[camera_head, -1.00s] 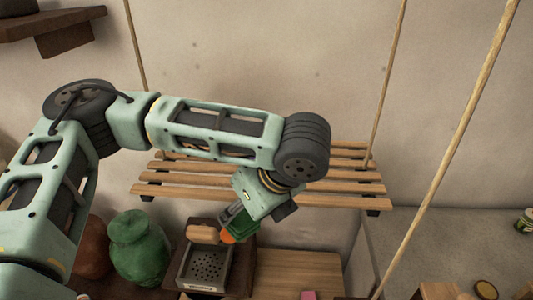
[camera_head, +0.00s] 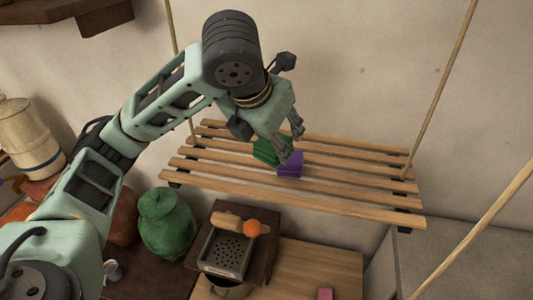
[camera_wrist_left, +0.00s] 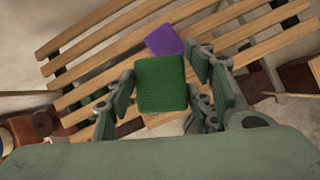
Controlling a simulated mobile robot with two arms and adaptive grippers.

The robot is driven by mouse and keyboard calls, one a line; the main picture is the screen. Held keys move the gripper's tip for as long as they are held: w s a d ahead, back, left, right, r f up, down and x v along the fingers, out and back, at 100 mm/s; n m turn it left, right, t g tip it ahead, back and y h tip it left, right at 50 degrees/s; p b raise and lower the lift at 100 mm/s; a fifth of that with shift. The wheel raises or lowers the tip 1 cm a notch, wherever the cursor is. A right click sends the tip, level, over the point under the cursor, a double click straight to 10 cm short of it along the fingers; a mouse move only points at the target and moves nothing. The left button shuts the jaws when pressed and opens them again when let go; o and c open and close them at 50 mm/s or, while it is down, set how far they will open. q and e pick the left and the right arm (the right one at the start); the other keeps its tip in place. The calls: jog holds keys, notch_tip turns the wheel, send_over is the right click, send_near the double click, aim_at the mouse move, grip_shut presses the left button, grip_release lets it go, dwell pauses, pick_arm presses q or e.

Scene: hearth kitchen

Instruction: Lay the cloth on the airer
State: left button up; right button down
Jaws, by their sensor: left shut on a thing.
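The airer (camera_head: 330,190) is a hanging rack of wooden slats on cords. My left gripper (camera_head: 290,145) is above its middle, pointing down. It is shut on a folded green cloth (camera_head: 265,152), which fills the space between the fingers in the left wrist view (camera_wrist_left: 160,85). I cannot tell whether the green cloth touches the slats. A folded purple cloth (camera_head: 291,166) lies on the slats right beside it; it also shows just beyond the green cloth in the left wrist view (camera_wrist_left: 164,41). My right gripper is not in view.
A green jar (camera_head: 166,225) and a box with a perforated top (camera_head: 225,253) stand below the airer, with an orange ball (camera_head: 252,228) at the box. The slats to the right of the purple cloth are bare. A dark shelf (camera_head: 85,15) is at upper left.

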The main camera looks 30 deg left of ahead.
pick_arm(q)
jog(key=a+f, duration=0.2)
jog(key=a, duration=0.1)
jog(key=w+a+f+p, duration=0.1)
jog(key=a+f, duration=0.1)
jog(key=a, duration=0.1)
jog(key=w+a+f+p, duration=0.1)
jog(key=a+f, duration=0.1)
jog(key=a, duration=0.2)
jog(key=shift+f+p, duration=0.65)
jog(key=shift+f, duration=1.4)
jog(key=o, duration=1.2)
jog(key=shift+s+r+b, duration=0.2)
jog(key=shift+r+b, duration=0.1)
jog(key=shift+r, duration=0.2)
jog(key=b+v, duration=0.2)
jog(key=v, duration=0.9)
jog(key=shift+f, duration=0.1)
